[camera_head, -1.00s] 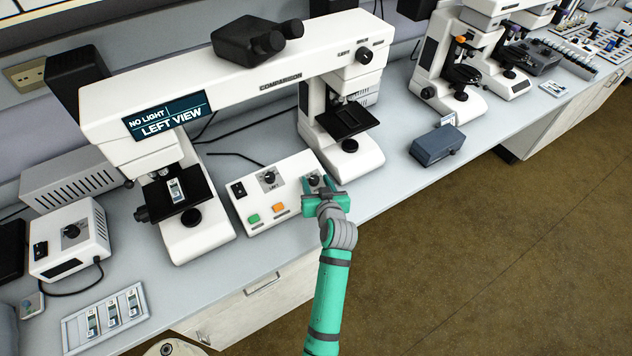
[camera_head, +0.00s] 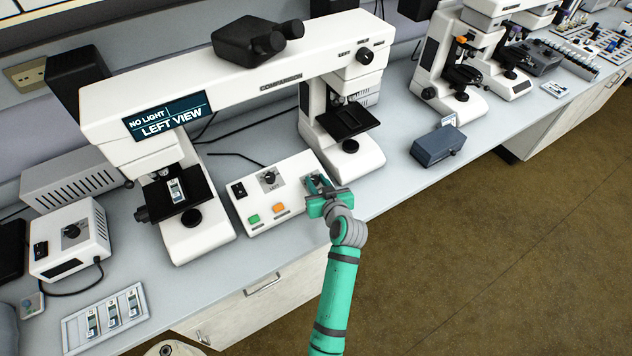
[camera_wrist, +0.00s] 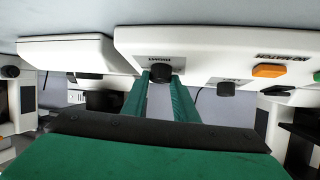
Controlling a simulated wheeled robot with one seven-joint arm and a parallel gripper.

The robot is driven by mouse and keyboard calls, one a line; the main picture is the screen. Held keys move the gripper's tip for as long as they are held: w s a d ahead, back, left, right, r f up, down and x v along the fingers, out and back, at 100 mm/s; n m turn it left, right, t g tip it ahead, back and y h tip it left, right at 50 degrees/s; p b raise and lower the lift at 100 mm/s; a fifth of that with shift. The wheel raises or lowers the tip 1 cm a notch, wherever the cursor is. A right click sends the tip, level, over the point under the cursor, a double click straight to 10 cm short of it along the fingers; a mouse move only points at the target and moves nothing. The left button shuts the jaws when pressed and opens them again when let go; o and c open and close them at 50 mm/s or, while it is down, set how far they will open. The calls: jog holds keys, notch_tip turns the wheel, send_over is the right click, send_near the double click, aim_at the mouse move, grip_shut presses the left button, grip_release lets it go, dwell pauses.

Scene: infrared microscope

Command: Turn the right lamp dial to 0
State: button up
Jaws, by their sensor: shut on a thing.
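The white control box (camera_head: 262,226) stands on the bench between the two microscope stands. Its right lamp dial is a dark knob, mostly hidden by my gripper (camera_head: 319,185) in the head view. In the wrist view, which sees the box upside down, the right dial (camera_wrist: 160,73) sits between the two green fingertips of my gripper (camera_wrist: 162,80). The fingers are closed on its sides. The pointer and scale of this dial are too small and covered to read. The left lamp dial (camera_head: 269,178) is free, and also shows in the wrist view (camera_wrist: 226,88).
The box also bears a green button (camera_head: 253,219), an orange button (camera_head: 278,208) and a black switch (camera_head: 238,190). The comparison microscope's screen (camera_head: 167,116) reads "NO LIGHT" and "LEFT VIEW".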

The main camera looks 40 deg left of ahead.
jog(key=shift+w+d+n+g+y, duration=0.15)
jog(key=shift+n+g+y, duration=0.3)
jog(key=shift+n+g, duration=0.7)
jog(key=shift+w+d+n+g+y, duration=0.1)
jog(key=shift+n+g+y, duration=0.35)
jog(key=shift+n+g, duration=0.7)
jog(key=shift+n, duration=0.5)
jog(key=o, duration=1.1)
jog(key=shift+a, duration=0.1)
jog(key=shift+c, duration=0.2)
jog(key=v, duration=1.1)
jog(key=shift+f, duration=0.15)
